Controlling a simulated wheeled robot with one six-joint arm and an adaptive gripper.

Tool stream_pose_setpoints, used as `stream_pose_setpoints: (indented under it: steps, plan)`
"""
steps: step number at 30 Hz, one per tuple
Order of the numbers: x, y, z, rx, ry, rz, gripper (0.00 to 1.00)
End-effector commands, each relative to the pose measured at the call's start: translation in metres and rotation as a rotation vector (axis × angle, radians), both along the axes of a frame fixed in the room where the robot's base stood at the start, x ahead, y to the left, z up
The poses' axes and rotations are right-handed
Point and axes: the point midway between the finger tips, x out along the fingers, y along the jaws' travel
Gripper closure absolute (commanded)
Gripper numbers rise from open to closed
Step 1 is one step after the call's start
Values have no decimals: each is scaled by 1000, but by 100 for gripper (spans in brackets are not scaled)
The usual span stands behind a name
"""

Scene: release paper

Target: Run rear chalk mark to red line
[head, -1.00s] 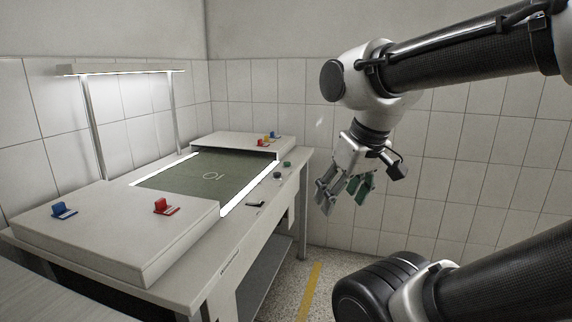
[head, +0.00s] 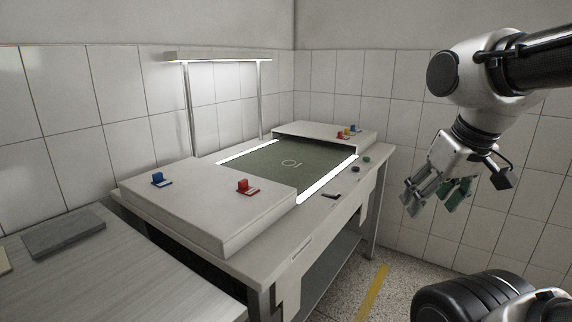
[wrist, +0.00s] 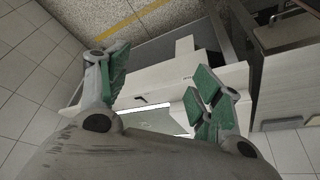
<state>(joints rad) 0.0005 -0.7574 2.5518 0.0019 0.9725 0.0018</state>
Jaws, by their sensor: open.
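A pale bench (head: 284,262) holds a recessed dark green panel (head: 262,165) between two raised white blocks. A small white marking (head: 291,163) sits near the middle of the panel; I cannot tell whether it is chalk. A red clip-like piece (head: 246,187) and a blue one (head: 160,179) stand on the near block. I cannot make out a red line. My gripper (head: 434,204) is open and empty, right of the bench and apart from it. Its spread green-padded fingers (wrist: 155,85) also show in the wrist view.
Bright strips (head: 326,181) flank the panel. A small black piece (head: 331,195) and two round knobs (head: 360,163) are on the bench's right edge. A lamp frame (head: 218,56) rises behind. A grey slab (head: 64,238) lies on a counter at left. Floor shows a yellow stripe (head: 373,292).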

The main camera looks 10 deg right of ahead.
Motion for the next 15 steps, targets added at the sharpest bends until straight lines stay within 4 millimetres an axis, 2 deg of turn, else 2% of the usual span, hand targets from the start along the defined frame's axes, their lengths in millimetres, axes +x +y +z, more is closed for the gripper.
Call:
stream_pose_setpoints:
  steps: [1,2,10,15]
  plan:
    - [0,0,0,0,0,0,44]
    - [0,0,0,0,0,0,49]
    - [0,0,0,0,0,0,98]
    - [0,0,0,0,0,0,100]
